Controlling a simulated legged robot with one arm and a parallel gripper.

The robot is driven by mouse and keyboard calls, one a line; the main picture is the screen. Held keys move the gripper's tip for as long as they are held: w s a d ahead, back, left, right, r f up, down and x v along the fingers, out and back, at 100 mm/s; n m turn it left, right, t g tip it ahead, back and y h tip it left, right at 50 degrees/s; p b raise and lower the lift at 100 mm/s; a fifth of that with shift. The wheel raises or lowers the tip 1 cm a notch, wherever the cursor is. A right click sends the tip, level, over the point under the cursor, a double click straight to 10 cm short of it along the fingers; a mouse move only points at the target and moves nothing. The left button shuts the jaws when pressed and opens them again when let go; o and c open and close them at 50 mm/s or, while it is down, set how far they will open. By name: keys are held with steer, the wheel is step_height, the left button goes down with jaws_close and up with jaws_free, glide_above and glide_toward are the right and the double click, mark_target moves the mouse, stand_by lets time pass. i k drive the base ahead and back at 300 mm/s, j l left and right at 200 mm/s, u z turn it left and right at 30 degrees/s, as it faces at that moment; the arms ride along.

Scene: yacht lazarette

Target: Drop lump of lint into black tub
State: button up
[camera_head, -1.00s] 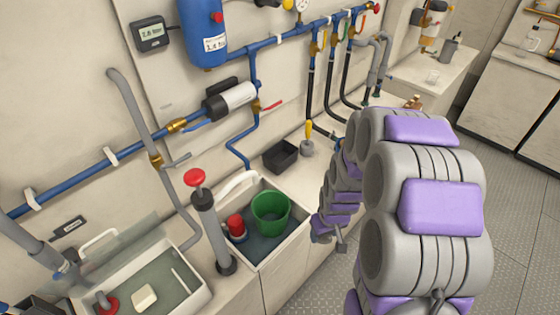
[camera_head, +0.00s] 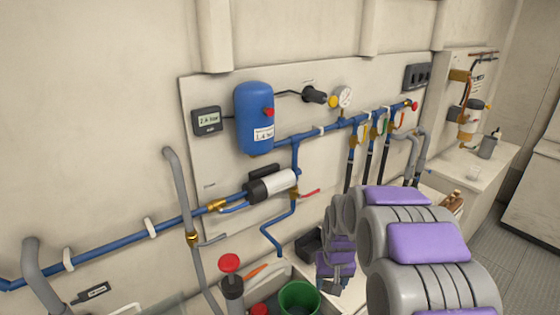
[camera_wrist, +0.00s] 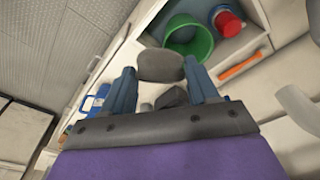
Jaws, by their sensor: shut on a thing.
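The lump of lint (camera_wrist: 160,66) is a rounded grey-brown wad. In the wrist view my gripper (camera_wrist: 159,72) is shut on it, with a blue-grey finger at each side. The black tub (camera_head: 308,245) stands on the counter in the head view, partly hidden by my arm. In the wrist view a dark shape between the fingers, beyond the palm, looks like the tub (camera_wrist: 173,97). The lump appears apart from it, towards the green bucket. My fingertips are not clear in the head view.
A green bucket (camera_head: 299,298) and a red-topped item (camera_wrist: 226,20) stand in the sink basin. An orange tool (camera_wrist: 239,66) lies by its rim. A red-handled pump (camera_head: 231,279) stands left of the bucket. Blue pipes (camera_head: 130,238) and hoses run along the wall behind.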

mark_target(314, 250)
steer(key=i+l+u, duration=0.25)
steer(key=l, duration=0.4)
steer(key=i+l+u, duration=0.1)
steer(key=i+l, duration=0.15)
steer(key=i+l+u, duration=0.15)
steer(key=l, duration=0.3)
steer(key=i+l+u, duration=0.1)
steer(key=l, duration=0.25)
steer(key=i+l+u, duration=0.15)
steer(key=l, duration=0.25)
steer(key=i+l+u, duration=0.1)
steer(key=l, duration=0.3)
